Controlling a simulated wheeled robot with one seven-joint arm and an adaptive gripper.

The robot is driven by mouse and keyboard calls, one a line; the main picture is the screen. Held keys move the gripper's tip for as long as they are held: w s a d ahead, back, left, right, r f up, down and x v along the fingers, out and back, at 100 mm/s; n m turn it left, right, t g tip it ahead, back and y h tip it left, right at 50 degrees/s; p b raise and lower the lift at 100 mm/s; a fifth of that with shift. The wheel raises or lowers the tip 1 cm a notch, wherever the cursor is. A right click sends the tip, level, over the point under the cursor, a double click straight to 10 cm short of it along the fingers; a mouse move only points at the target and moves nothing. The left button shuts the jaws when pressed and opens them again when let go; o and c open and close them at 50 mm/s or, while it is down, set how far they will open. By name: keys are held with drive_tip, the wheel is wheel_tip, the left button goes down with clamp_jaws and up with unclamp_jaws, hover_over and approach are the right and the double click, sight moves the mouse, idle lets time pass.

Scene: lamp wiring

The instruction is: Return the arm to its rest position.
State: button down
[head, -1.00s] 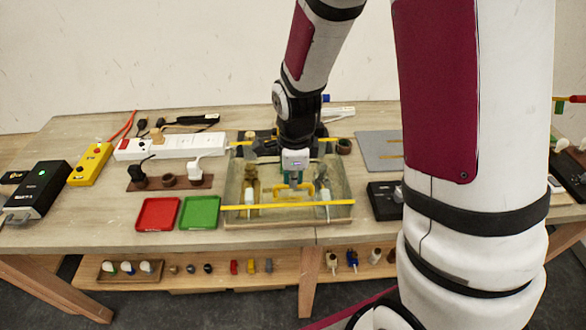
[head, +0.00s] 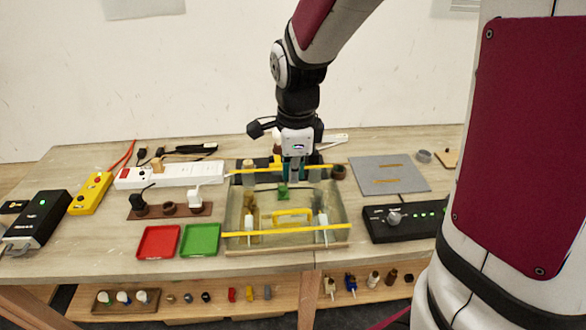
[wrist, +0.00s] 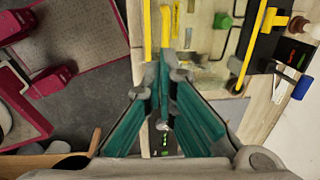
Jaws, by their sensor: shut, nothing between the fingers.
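My gripper (head: 293,178) is at the middle of the head view, pointing down above the back part of the clear tray (head: 232,238). It is shut and empty. In the wrist view its green-padded fingers come together at the tips (wrist: 165,72). My arm bends down to it from the top of the head view. A yellow handle (head: 292,214) and a small green block (head: 283,193) show in the tray, in front of the gripper. What lies directly beneath the fingertips is partly hidden.
Yellow bars (head: 285,231) cross the tray. A red tray (head: 158,242) and a green tray (head: 200,239) stand left of it. A white power strip (head: 185,174) lies behind them. A black control box (head: 400,220) and a grey mat (head: 410,175) are on the right.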

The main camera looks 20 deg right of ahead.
drive_tip(key=s+r+n+t+b, duration=0.1)
drive_tip(key=s+r+n+t, duration=0.3)
drive_tip(key=s+r+n, duration=0.9)
drive_tip(key=s+a+n, duration=0.1)
drive_tip(key=s+n, duration=0.1)
drive_tip(key=n, duration=0.6)
drive_tip(key=shift+n+b, duration=0.3)
